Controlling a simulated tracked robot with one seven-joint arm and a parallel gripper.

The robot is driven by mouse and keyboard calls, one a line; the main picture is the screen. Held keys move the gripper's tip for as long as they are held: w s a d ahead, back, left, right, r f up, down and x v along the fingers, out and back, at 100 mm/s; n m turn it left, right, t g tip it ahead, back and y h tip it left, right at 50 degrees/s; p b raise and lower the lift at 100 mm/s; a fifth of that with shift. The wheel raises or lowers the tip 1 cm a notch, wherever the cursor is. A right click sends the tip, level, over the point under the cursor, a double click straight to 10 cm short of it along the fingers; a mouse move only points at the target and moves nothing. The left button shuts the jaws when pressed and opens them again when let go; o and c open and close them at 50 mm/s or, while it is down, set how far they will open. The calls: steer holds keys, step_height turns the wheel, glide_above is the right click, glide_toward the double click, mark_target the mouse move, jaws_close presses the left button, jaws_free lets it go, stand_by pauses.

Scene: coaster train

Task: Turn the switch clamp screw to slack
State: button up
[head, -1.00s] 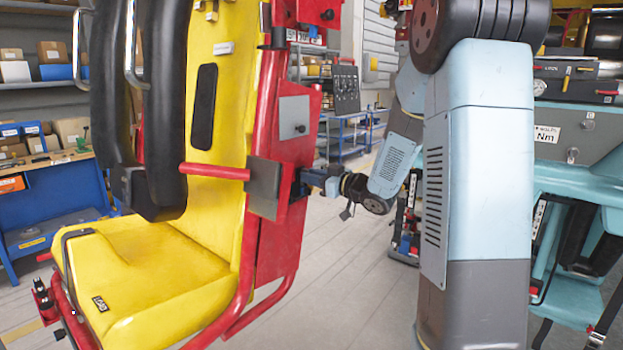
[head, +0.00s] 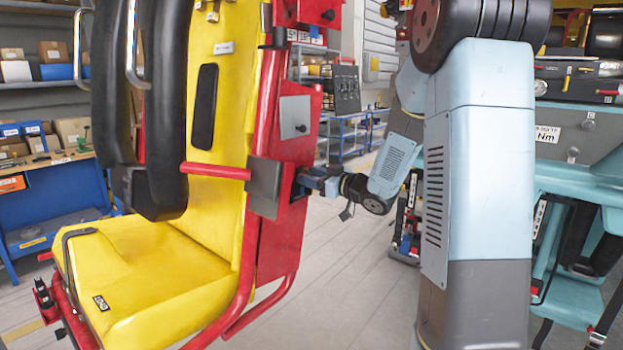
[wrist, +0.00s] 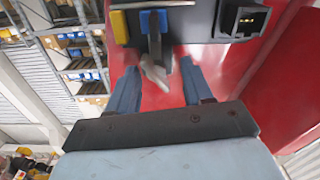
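The red side panel (head: 281,235) of the yellow seat stands left of my arm in the head view. My gripper (head: 306,183) is at that panel's right side, and its fingertips are hidden there. In the wrist view my gripper (wrist: 160,62) has its two blue-grey fingers apart. A pale grey lever-like piece (wrist: 155,74) shows between them, below a blue block (wrist: 154,21), with no finger visibly closed on it. A yellow block (wrist: 119,27) sits just left of the blue one on a dark grey housing (wrist: 196,20). I cannot tell which part is the clamp screw.
A dark socket-like box (wrist: 243,19) juts from the housing at the upper right. The yellow seat (head: 150,262) and black restraint (head: 160,110) fill the left of the head view. Teal equipment (head: 575,180) stands right of my arm. Open floor (head: 335,285) lies between.

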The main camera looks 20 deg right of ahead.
steer(key=shift+o, duration=0.9)
steer(key=shift+d, duration=0.1)
steer(key=shift+d, duration=0.1)
steer(key=v, duration=1.3)
steer(key=shift+s+d, duration=0.2)
steer(key=shift+s, duration=0.05)
steer(key=shift+c, duration=0.8)
steer(key=shift+w+m, duration=0.25)
steer(key=shift+m, duration=0.05)
steer(key=shift+c, duration=0.5)
steer(key=x, duration=1.3)
steer(key=shift+w+a, duration=0.3)
